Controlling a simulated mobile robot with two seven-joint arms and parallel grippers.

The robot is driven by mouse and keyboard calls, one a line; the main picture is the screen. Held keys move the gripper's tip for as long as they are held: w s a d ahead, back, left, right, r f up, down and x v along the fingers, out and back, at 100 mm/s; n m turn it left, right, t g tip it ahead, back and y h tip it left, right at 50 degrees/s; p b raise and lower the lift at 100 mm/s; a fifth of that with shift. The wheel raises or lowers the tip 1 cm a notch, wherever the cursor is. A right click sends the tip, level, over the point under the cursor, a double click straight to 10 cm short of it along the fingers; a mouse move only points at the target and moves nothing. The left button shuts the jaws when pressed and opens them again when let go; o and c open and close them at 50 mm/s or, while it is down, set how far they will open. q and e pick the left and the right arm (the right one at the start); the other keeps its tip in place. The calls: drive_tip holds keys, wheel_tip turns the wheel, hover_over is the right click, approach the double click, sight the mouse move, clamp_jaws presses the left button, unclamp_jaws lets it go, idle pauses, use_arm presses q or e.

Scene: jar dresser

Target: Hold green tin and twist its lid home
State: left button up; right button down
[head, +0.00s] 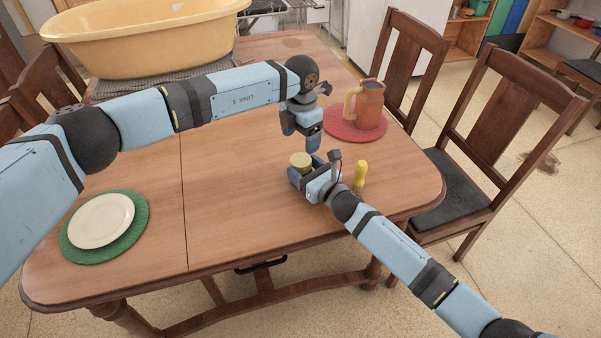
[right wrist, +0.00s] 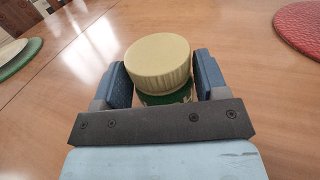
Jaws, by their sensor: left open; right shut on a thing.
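The green tin (right wrist: 163,97) stands upright on the table between the fingers of my right gripper (right wrist: 162,82).
A yellow object (head: 360,174) stands right of my right gripper. An orange jug (head: 366,104) stands on a red mat (head: 340,128) behind. A cream plate (head: 101,221) on a green mat (head: 75,246) lies at left. A large yellow basin (head: 140,45) is at the back. The table's middle is clear.

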sight(301, 160)
use_arm(q)
wheel_tip(301, 160, down, 8)
drive_tip(key=shift+r, duration=0.25)
drive_tip(key=shift+c, duration=0.4)
drive_tip(key=c, duration=0.8)
drive_tip(key=shift+m, duration=1.8)
drive_tip(key=shift+c, duration=0.2)
drive_tip(key=o, duration=1)
drive_tip(key=shift+r, duration=0.1)
